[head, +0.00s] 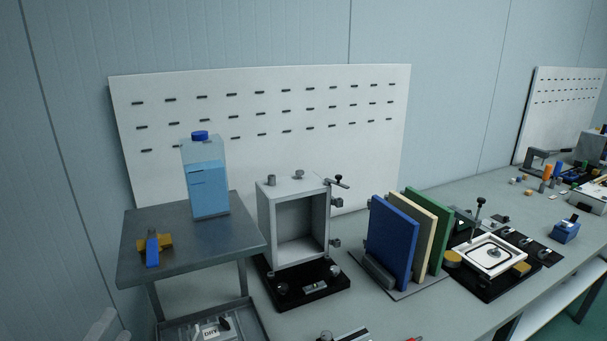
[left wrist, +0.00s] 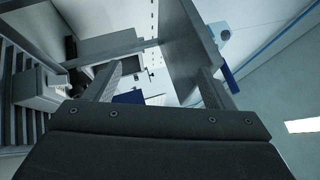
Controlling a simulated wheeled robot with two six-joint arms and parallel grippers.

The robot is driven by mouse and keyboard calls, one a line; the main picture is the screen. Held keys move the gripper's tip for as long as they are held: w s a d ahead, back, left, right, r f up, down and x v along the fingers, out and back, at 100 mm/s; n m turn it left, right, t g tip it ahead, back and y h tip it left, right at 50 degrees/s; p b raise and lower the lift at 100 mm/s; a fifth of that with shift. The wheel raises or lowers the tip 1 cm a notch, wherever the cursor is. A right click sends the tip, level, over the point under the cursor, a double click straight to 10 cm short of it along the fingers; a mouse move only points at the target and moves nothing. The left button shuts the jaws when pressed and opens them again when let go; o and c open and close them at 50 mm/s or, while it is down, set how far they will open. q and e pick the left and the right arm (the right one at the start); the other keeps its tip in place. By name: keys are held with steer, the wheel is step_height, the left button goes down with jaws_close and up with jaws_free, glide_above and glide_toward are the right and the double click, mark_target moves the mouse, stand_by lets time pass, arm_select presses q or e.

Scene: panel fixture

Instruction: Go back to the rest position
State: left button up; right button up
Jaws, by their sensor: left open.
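My left gripper (left wrist: 157,78) is open in the left wrist view, its two grey fingers apart with nothing held between them. In the head view only a grey piece of it shows at the bottom left edge (head: 100,326), in front of and below the raised grey shelf (head: 190,245). My right gripper is in neither view. An open grey box fixture (head: 293,185) stands on a black base at the middle of the bench. Blue (head: 391,245), cream and green panels stand upright in a rack to its right.
A jug of blue liquid (head: 208,190) and a yellow and blue clamp-like item (head: 153,248) stand on the raised shelf. A tray (head: 250,320) lies below it. A white slotted board (head: 265,125) stands behind. A white frame fixture (head: 489,254) sits farther right.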

arm_select(q)
steer(key=s+a+f+n+g+y, duration=0.35)
steer(key=f+n+y, duration=0.2)
steer(key=n, duration=0.35)
steer(key=s+a+f+n+g+y, duration=0.3)
steer(key=a+f+n+g+y, duration=0.15)
steer(key=f+n, duration=0.35)
steer(key=s+d+f+n+g+h, duration=0.25)
steer(key=s+d+f+g, duration=0.2)
steer(key=s, duration=0.25)
steer(key=s+d+f+n+g+h, duration=0.2)
steer(key=s+d+f+n+g, duration=0.2)
steer(key=s+f, duration=0.15)
step_height(320, 180, down, 23)
steer(key=a+g, duration=0.1)
steer(key=g, duration=0.1)
steer(key=s+d+f, duration=0.1)
steer(key=s+f, duration=1.5)
steer(key=f, duration=0.1)
steer(key=shift+s+g, duration=0.15)
steer(key=shift+g, duration=0.3)
